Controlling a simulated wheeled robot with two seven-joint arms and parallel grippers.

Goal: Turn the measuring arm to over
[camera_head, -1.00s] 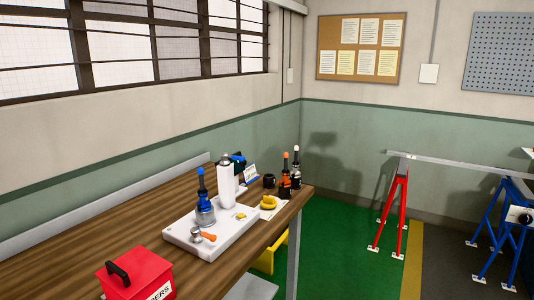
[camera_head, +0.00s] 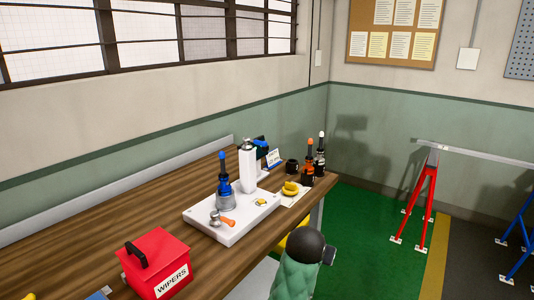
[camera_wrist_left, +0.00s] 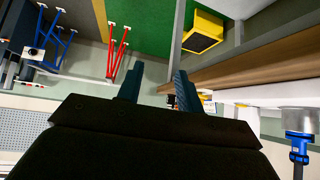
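On the bench a white base plate (camera_head: 240,226) carries a white upright column (camera_head: 248,170), a blue-and-grey tool holder (camera_head: 224,190) and a small round metal piece with an orange handle (camera_head: 228,222). The blue holder also shows at the right edge of the left wrist view (camera_wrist_left: 299,140). My left gripper (camera_wrist_left: 157,82) is open and empty, its two fingers apart, beside the bench's front edge.
A red wipers box (camera_head: 155,262) stands on the near bench. Two tool holders (camera_head: 313,165), a black mug (camera_head: 291,166) and a yellow item (camera_head: 290,188) stand at the far end. A yellow bin (camera_wrist_left: 203,33) is below. Green floor (camera_head: 370,195) is open on the right.

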